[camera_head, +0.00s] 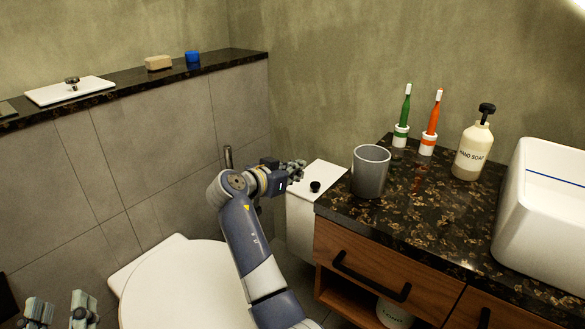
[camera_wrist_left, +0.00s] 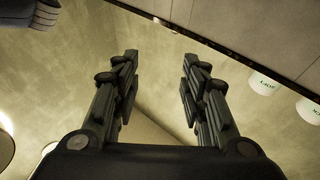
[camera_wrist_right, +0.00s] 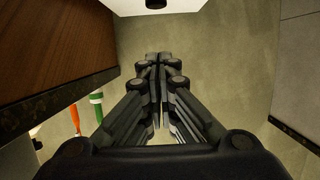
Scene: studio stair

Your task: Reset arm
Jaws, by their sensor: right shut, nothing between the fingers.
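My left gripper (camera_head: 60,307) shows at the bottom left corner of the head view, low and left of the toilet. In the left wrist view its two fingers (camera_wrist_left: 160,68) stand wide apart with nothing between them. My right arm reaches up past the toilet in the head view. Its gripper (camera_head: 298,167) is beside the white bin (camera_head: 302,215), whose lid has a black knob (camera_head: 315,187). In the right wrist view its fingertips (camera_wrist_right: 158,58) meet and hold nothing. I cannot tell from the head view whether the gripper touches the lid.
The dark counter (camera_head: 420,221) on the right bears a grey cup (camera_head: 370,172), two toothbrushes in holders, a soap bottle (camera_head: 472,150) and a white basin (camera_head: 540,215). A closed toilet (camera_head: 185,285) lies below. A ledge (camera_head: 120,87) holds a white lid, soap and a blue item.

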